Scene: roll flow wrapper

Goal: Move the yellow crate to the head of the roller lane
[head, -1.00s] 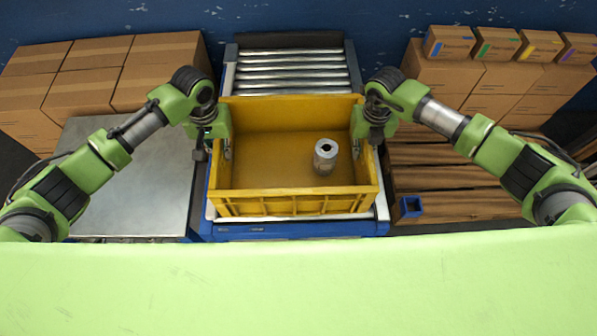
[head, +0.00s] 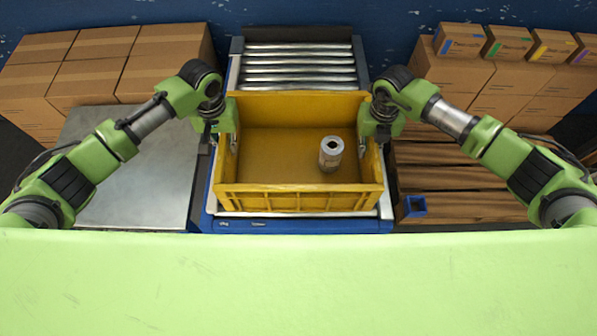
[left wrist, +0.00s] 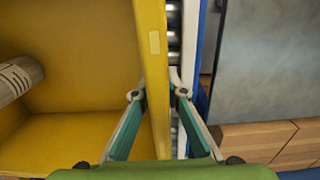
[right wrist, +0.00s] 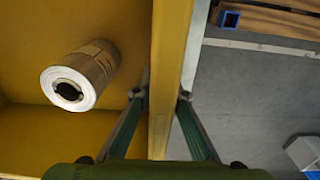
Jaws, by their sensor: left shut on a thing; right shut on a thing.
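The yellow crate (head: 285,199) sits over the near part of the roller lane (head: 298,62), its open top facing up. A roll (head: 331,153) with a brown and white wrap stands inside it, right of the middle; the right wrist view shows its hollow end (right wrist: 70,92). My left gripper (head: 226,138) is shut on the crate's left wall; in the left wrist view its fingers (left wrist: 158,95) straddle the wall. My right gripper (head: 369,138) is shut on the crate's right wall, its fingers (right wrist: 162,98) on both sides. Whether the crate touches the rollers is hidden.
Bare rollers lie beyond the crate up to a dark end by the blue wall. A grey metal table (head: 137,180) stands left. Cardboard boxes (head: 95,65) are stacked at back left and back right (head: 455,78). A small blue box (head: 414,206) lies right of the lane.

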